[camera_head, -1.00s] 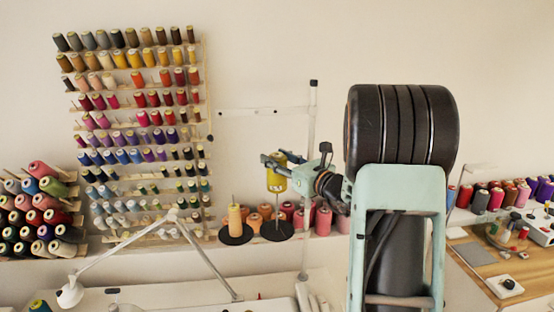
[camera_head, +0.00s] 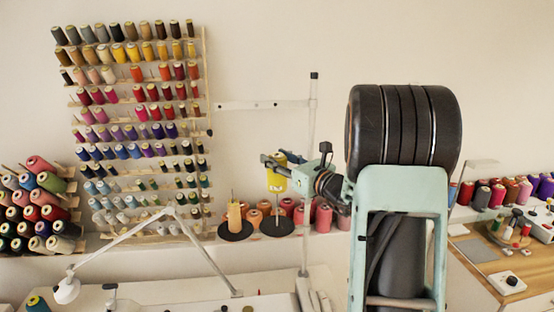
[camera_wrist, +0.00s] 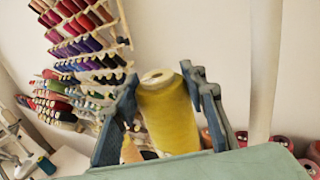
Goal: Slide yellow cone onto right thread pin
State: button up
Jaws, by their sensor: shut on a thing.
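The yellow cone (camera_head: 277,181) hangs upright in my gripper (camera_head: 278,160), which is shut on it near its top. In the wrist view the cone (camera_wrist: 170,120) stands between the two fingers of my gripper (camera_wrist: 160,78). Just below the cone in the head view, the right thread pin (camera_head: 277,212) rises from a round black base (camera_head: 278,228). The cone looks lined up over the pin, but the depth between them is hard to tell. The pin's top meets the cone's lower edge in the picture.
A beige cone (camera_head: 235,215) stands on the left black base (camera_head: 234,236). A white upright post (camera_head: 311,140) is just right of the cone. Several pink and orange cones (camera_head: 322,218) stand behind. A spool rack (camera_head: 207,100) and a white lamp arm (camera_head: 125,240) are left.

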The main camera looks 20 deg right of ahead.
jog(key=shift+f, duration=0.1)
notch_tip(320, 180, down, 13)
jog(key=b, duration=1.2)
jog(key=o, duration=1.3)
jog(key=shift+r, duration=0.25)
jog(key=shift+o, duration=0.2)
dwell(0.6)
jog(key=shift+s, duration=0.1)
